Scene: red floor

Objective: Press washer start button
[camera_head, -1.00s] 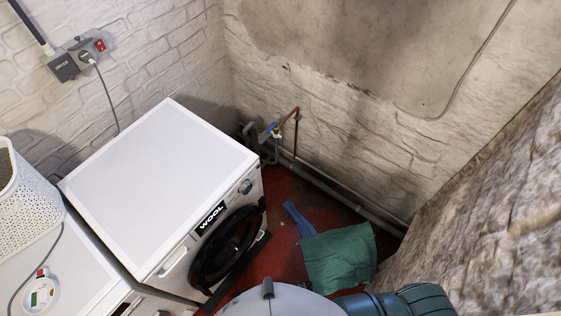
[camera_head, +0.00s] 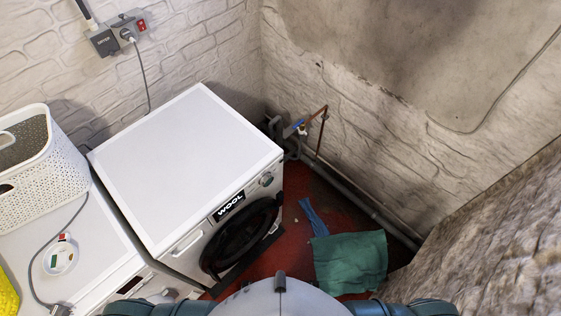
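The washer (camera_head: 190,165) is a white front-loading machine left of the middle, its top bare. Its front faces the lower right, with a round black door (camera_head: 242,240). A black display (camera_head: 230,204) above the door reads "WOOL", and a round knob (camera_head: 267,180) sits at the panel's right end. I cannot make out a start button at this size. My body and upper arms show at the bottom edge. Neither gripper is in view.
A second white appliance (camera_head: 100,262) stands left of the washer, bearing a white perforated basket (camera_head: 48,185) and a small round device (camera_head: 62,255) with a cable. A green cloth (camera_head: 350,262) and a blue cloth (camera_head: 312,216) lie on the red floor. Pipes (camera_head: 350,192) run along the wall.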

